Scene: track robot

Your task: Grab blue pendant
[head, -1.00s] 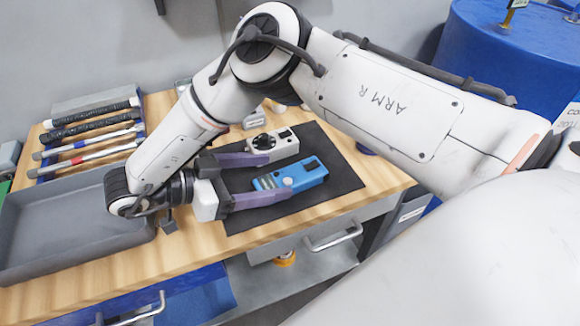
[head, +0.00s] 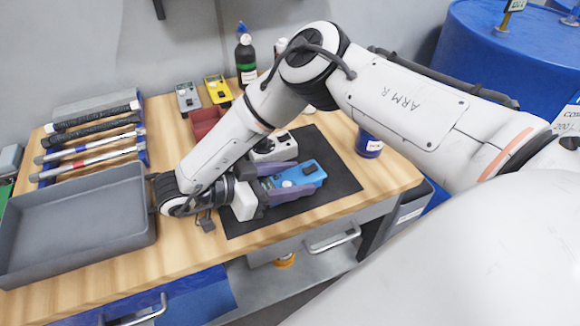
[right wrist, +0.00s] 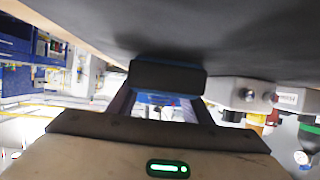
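The blue pendant (head: 306,174) lies on the black mat (head: 338,176) in the head view, with a dark panel on its top. My right gripper (head: 286,181) is low over the mat, its two purple fingers apart, one on each side of the pendant's near end. I cannot tell whether either finger touches it. In the right wrist view, blue of the pendant (right wrist: 157,98) shows between the fingers (right wrist: 162,108), behind a dark block. My left gripper is not in view.
A white pendant (head: 276,147) lies just behind the blue one. A grey tray (head: 75,262) is at left, with several tools behind it. A grey device (head: 188,98), a yellow device (head: 217,89), a dark bottle (head: 245,62) and a blue cup (head: 369,143) stand farther back and right.

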